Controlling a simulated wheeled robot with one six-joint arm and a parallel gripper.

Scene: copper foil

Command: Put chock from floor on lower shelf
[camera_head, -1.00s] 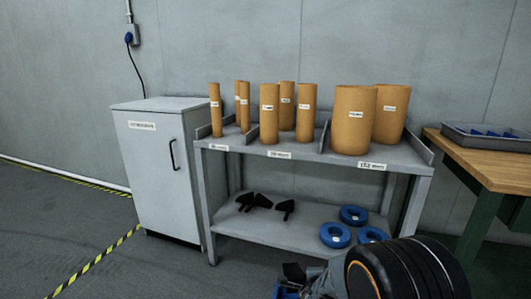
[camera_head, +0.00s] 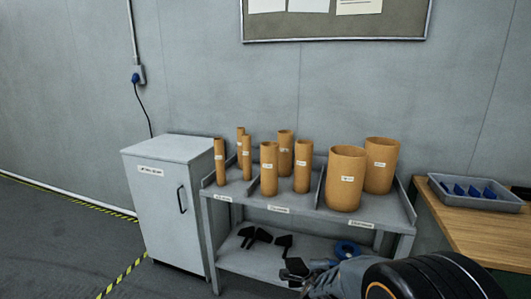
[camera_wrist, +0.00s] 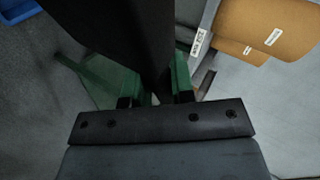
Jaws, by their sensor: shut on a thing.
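My gripper (camera_wrist: 150,98) is shut on a black chock (camera_wrist: 120,35), which fills the upper middle of the wrist view. In the head view the held chock (camera_head: 296,268) is a small dark shape in front of the shelf unit's front edge, at the lower right of the other chocks. The grey lower shelf (camera_head: 245,261) bears several black chocks (camera_head: 262,236) on its left half. I cannot tell the gap between the held chock and the shelf. My arm hides the right part of the shelf.
Cardboard tubes of several sizes stand on the upper shelf (camera_head: 283,204). Blue rings (camera_head: 348,248) lie at the right of the lower shelf. A grey cabinet (camera_head: 160,200) stands left, a wooden bench (camera_head: 460,225) with a grey tray (camera_head: 440,192) right.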

